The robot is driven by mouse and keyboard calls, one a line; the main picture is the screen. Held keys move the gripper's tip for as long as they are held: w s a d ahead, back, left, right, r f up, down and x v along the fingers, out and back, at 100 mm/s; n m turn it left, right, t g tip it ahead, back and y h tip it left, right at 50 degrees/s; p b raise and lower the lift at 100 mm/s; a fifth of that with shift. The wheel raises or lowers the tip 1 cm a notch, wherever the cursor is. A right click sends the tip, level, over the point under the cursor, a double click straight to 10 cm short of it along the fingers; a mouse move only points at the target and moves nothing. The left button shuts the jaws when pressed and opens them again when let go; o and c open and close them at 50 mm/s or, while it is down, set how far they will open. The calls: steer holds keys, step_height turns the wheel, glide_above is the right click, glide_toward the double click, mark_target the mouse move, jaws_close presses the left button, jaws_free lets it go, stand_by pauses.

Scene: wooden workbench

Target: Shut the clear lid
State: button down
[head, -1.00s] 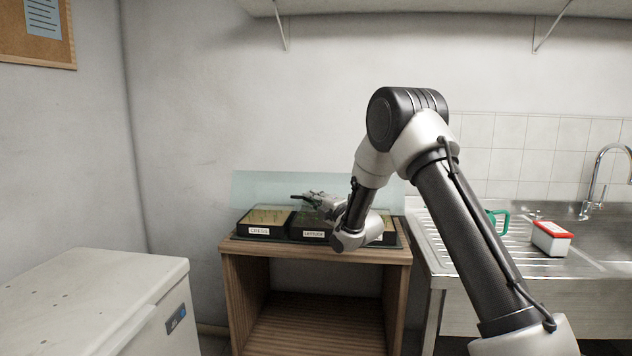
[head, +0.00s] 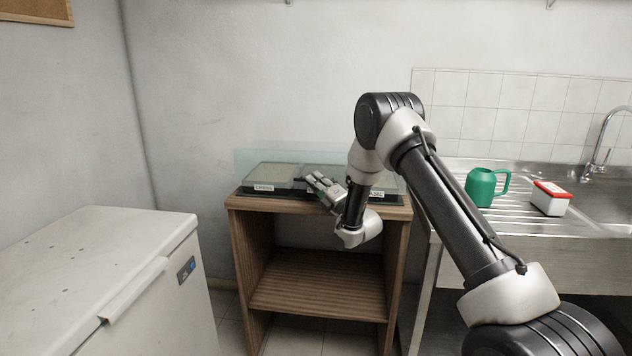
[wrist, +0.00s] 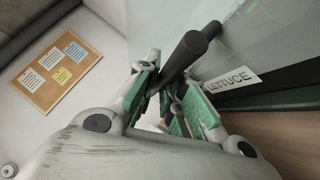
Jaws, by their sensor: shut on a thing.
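The clear lid (head: 275,152) is a pale, see-through pane, tilted over a row of dark seed trays (head: 268,177) on the wooden stand. Its upper edge stands a little above the back of the trays, and they show pale through it. My gripper (head: 312,183) is at the front middle of the lid. In the wrist view my gripper (wrist: 168,88) is shut on the lid's dark round handle (wrist: 193,48), whose end sticks out past the fingers. The LETTUCE label (wrist: 232,78) is just right of the fingers. My wrist hides part of the right-hand trays.
The wooden stand (head: 318,297) has an empty lower shelf. A white chest (head: 95,255) is at left. A cork board (wrist: 60,70) hangs on the wall.

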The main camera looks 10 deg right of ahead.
steer(key=c, duration=1.8)
jaws_free()
steer(key=shift+w, duration=0.1)
steer(key=v, duration=1.2)
